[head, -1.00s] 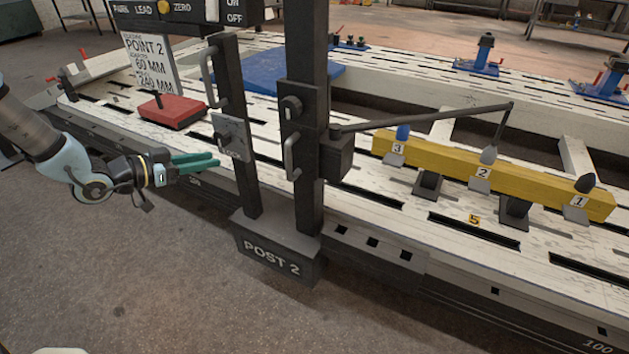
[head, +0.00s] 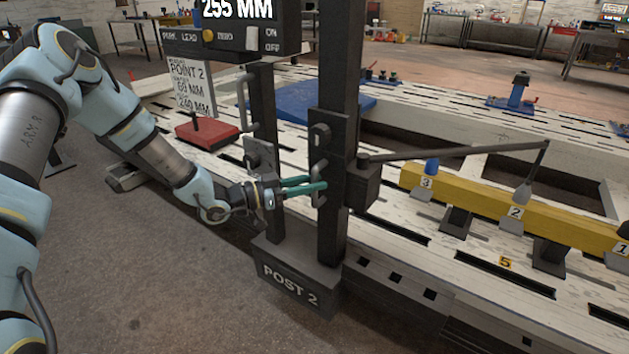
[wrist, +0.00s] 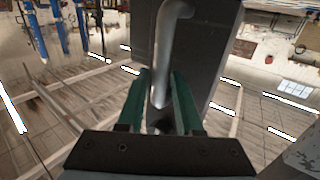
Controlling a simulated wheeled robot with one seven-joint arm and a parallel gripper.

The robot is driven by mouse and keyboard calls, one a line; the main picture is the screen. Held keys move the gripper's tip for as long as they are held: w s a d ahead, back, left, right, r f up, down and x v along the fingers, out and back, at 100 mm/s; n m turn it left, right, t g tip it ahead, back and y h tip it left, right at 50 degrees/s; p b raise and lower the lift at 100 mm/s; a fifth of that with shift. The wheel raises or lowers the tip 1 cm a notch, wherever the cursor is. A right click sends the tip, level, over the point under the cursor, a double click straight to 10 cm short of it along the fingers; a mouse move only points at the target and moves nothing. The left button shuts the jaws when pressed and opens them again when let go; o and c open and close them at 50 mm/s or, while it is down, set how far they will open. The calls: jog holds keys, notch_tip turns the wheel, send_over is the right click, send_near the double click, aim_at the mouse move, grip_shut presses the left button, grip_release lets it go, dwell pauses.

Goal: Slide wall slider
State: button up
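A dark slider block (head: 328,150) rides on the right-hand upright of the stand marked POST 2. It has a knob and a grey bar handle (head: 318,170) on its side, and a pointer arm (head: 460,151) reaching right over the yellow beam (head: 500,210). My gripper (head: 318,184) is at this handle, its green fingers level with the handle's lower half. In the wrist view the handle (wrist: 165,55) runs between the two spread fingers (wrist: 160,98), with gaps visible beside it. I cannot tell whether either finger touches it.
A display (head: 237,10) above the posts reads 255 MM. A card (head: 190,88) reads POINT 2 with 240 MM lowest. The left post (head: 263,110) with its own handle stands close to my gripper. A red block (head: 207,133) lies on the pale slotted bench.

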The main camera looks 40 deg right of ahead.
jog(key=shift+s+d, duration=0.1)
jog(key=shift+d, duration=0.25)
jog(key=shift+c, duration=0.3)
grip_shut()
dwell(1.0)
